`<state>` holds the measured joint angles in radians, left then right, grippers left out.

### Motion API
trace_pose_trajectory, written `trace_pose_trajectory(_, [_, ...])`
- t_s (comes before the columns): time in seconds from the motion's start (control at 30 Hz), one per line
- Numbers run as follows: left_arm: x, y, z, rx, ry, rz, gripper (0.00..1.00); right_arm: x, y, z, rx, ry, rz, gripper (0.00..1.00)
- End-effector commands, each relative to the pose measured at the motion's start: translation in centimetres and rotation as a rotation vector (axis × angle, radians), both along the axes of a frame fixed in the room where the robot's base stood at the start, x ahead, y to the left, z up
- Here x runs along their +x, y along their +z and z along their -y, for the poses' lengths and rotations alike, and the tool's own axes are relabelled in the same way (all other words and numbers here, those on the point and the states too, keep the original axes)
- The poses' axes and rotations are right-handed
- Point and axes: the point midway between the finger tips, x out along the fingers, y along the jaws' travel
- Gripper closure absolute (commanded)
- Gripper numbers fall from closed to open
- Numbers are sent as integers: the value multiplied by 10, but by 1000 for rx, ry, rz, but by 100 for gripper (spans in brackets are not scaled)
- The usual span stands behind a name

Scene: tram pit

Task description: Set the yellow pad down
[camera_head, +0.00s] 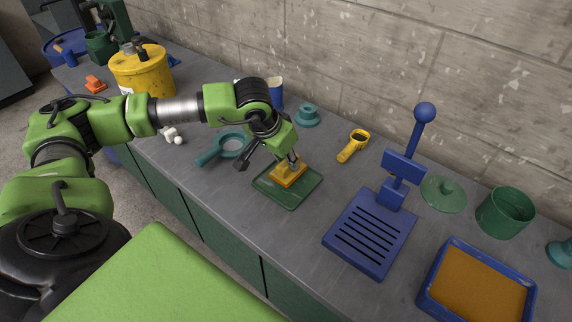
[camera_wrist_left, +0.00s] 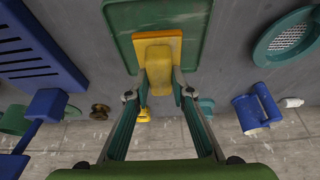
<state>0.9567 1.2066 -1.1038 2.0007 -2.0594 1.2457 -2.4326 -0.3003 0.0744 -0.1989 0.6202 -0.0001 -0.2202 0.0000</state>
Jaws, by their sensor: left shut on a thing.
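The yellow pad (camera_head: 289,178) is a flat block with a raised grip. It is at the green tray (camera_head: 284,198) on the grey bench, over the tray's floor; I cannot tell whether it touches it. My left gripper (camera_head: 290,161) comes down from above and is shut on the pad's grip. In the left wrist view the pad (camera_wrist_left: 158,45) lies between the fingertips of the gripper (camera_wrist_left: 158,85), with the green tray (camera_wrist_left: 116,22) behind it. The fingers hide part of the grip. My right gripper is not in view.
A teal strainer (camera_head: 225,148) lies left of the tray. A yellow tool (camera_head: 353,146) and a blue slotted press (camera_head: 368,235) stand to the right. Further right are a green lid (camera_head: 443,194), a green pot (camera_head: 505,213) and a blue-rimmed orange tray (camera_head: 477,287). The wall is behind.

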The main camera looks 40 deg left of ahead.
Motion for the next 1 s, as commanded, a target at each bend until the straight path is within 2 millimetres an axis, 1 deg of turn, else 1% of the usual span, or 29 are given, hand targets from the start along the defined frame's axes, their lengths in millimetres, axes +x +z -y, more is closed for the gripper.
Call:
trace_pose_trajectory(0.03, [0, -5, -4, 2, 3, -5, 100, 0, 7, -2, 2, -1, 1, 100])
trace_pose_trajectory(0.1, [-1, -16, -3, 1, 0, -6, 100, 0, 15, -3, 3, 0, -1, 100])
trace_pose_trajectory(0.23, [0, -30, -2, 2, 2, -3, 100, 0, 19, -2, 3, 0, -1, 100])
trace_pose_trajectory(0.5, [1, -33, -2, 0, 2, -1, 100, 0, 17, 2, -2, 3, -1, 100])
trace_pose_trajectory(0.63, [1, -37, -2, 0, 2, -1, 100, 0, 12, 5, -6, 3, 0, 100])
trace_pose_trajectory(0.67, [1, -36, -2, 1, 3, -1, 73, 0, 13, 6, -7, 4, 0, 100])
trace_pose_trajectory(0.7, [0, -35, -2, 1, 3, -1, 63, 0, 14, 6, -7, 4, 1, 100])
trace_pose_trajectory(0.73, [0, -35, -2, 1, 3, -1, 62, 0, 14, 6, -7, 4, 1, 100])
trace_pose_trajectory(1.0, [0, -35, -2, 1, 3, -2, 62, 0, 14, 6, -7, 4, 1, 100])
